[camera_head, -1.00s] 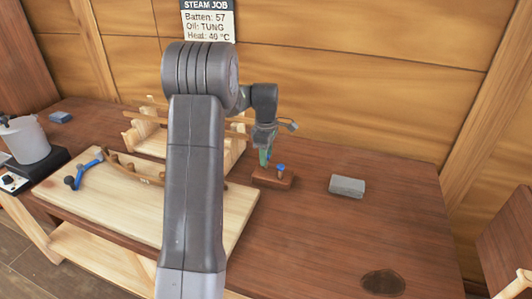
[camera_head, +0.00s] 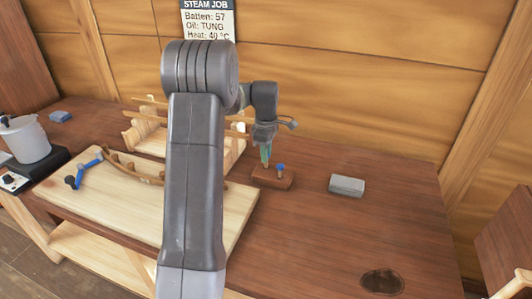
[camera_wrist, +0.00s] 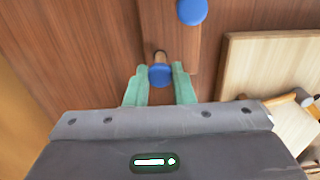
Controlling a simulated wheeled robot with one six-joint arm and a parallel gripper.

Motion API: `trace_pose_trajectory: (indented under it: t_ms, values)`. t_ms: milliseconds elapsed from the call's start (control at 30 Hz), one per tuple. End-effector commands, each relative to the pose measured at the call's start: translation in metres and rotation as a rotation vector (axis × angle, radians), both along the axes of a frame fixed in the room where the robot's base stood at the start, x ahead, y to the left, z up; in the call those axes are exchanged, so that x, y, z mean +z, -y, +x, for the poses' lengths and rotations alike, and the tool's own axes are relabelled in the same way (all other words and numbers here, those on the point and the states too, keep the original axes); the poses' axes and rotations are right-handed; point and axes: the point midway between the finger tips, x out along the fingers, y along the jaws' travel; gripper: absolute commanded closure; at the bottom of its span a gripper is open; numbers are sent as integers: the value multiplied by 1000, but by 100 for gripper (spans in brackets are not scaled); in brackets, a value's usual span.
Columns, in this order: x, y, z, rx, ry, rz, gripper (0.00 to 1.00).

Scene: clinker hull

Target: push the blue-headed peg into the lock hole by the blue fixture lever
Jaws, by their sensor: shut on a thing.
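My gripper (camera_head: 265,154) has green fingers shut on a blue-headed peg (camera_wrist: 160,74), its blue head between the fingertips in the wrist view. Its tan shaft points down to a dark hole in the brown peg block (camera_head: 285,182); I cannot tell whether the tip is clear of it. A second blue-headed peg (camera_head: 280,167) stands upright in the block, to the right of my gripper. The blue fixture lever (camera_head: 90,163) lies on the pale board (camera_head: 120,208) at left, near a curved wooden batten (camera_head: 135,172). The lock hole is not discernible.
A grey block (camera_head: 347,186) lies right of the peg block. A wooden rack (camera_head: 150,141) stands behind the board, partly hidden by my arm. A white pot (camera_head: 27,142) is at far left. The right tabletop is mostly clear, with a dark patch (camera_head: 382,283) near the front.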

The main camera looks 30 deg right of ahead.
Motion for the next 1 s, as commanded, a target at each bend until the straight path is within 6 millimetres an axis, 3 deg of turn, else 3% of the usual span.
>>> trace_pose_trajectory:
  t_ms: [800,1000]
  values:
    - [43,0,0,0,1,-1,96]
    - [45,0,0,0,0,0,96]
